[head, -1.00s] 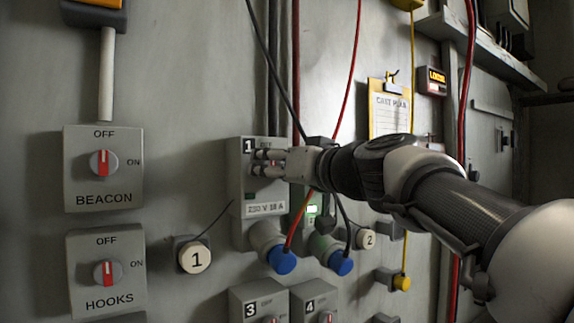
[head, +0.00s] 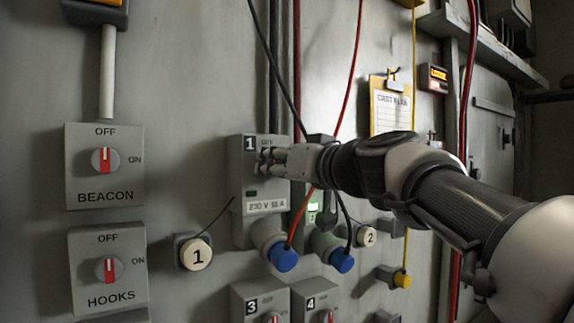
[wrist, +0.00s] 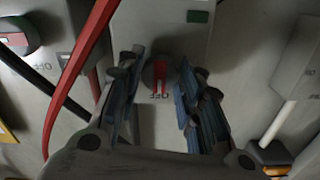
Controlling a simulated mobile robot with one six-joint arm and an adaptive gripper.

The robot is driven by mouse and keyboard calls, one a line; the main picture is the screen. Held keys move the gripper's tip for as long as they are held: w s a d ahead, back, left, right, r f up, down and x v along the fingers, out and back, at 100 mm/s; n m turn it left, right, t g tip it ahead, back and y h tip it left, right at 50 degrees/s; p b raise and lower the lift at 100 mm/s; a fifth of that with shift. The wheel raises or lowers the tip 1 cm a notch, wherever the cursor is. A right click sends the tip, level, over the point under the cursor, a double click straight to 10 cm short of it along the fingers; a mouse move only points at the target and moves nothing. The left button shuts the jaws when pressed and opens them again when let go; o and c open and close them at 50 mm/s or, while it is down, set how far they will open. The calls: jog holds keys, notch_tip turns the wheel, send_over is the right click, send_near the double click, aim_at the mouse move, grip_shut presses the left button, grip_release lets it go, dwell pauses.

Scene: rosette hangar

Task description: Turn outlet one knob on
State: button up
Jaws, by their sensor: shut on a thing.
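The grey outlet one box (head: 243,183) is on the wall in the head view, marked 1, with a dark small window and "230 V 16 A" below. My gripper (head: 266,161) reaches it from the right, its fingers at the knob and mostly hiding it. In the wrist view the outlet one knob (wrist: 159,72) is dark with a red stripe, between the two fingers of my gripper (wrist: 157,88). The stripe lines up with the upside-down OFF lettering. The gripper is shut on the knob.
A blue plug (head: 284,260) with a red cable hangs below outlet one. Outlet two beside it has a lit green window (head: 313,208). Round button 1 (head: 196,254) and the BEACON (head: 104,184) and HOOKS (head: 107,284) switches are left. Cables cross near my wrist.

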jog(key=shift+m, duration=0.3)
jog(key=m, duration=1.2)
jog(key=shift+r+m+p, duration=0.1)
jog(key=shift+m+p, duration=0.95)
jog(key=shift+m, duration=1.55)
jog(key=o, duration=1.1)
jog(key=shift+c, duration=0.2)
jog(key=shift+s, duration=0.1)
